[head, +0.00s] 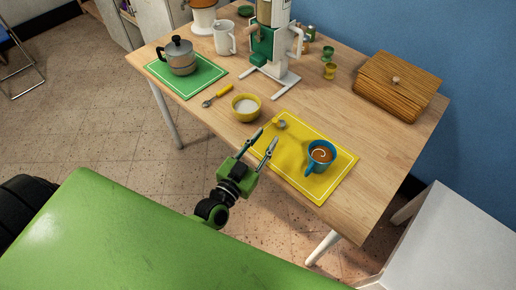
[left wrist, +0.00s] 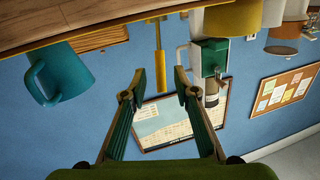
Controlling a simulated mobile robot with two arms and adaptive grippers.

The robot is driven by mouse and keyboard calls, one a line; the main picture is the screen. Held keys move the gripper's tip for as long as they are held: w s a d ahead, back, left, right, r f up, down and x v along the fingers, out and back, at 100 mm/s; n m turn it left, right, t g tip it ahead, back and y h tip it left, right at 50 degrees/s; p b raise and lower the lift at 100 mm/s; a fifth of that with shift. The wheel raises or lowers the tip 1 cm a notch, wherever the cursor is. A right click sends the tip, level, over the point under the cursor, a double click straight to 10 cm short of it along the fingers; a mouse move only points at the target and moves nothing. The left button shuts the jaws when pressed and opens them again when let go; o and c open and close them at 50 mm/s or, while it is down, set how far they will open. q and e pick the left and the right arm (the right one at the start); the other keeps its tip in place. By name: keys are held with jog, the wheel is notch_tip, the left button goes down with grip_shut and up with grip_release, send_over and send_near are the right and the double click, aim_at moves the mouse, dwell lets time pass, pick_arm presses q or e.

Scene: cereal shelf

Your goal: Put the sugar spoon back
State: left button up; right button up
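A yellow-handled spoon (head: 218,96) lies on the bare wood left of the yellow bowl (head: 246,108), which holds white sugar. A second small spoon (head: 281,124) is at the yellow mat's upper left edge. In the left wrist view, which is upside down, a yellow handle (left wrist: 160,62) shows between the teal mug (left wrist: 57,75) and the yellow bowl (left wrist: 233,18). Which spoon it belongs to is unclear. My left gripper (head: 264,140) is open and empty at the table's front edge, near the bowl and the yellow mat. My right gripper is not in view.
A teal coffee mug (head: 320,156) stands on the yellow mat (head: 318,190). A moka pot (head: 180,57) stands on a green mat (head: 207,76). The table's right front is clear.

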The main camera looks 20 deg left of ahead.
pick_arm(q)
jog(key=shift+s+a, duration=0.15)
jog(key=shift+s, duration=0.85)
jog(key=shift+s+a, duration=0.1)
jog(key=shift+s, duration=0.85)
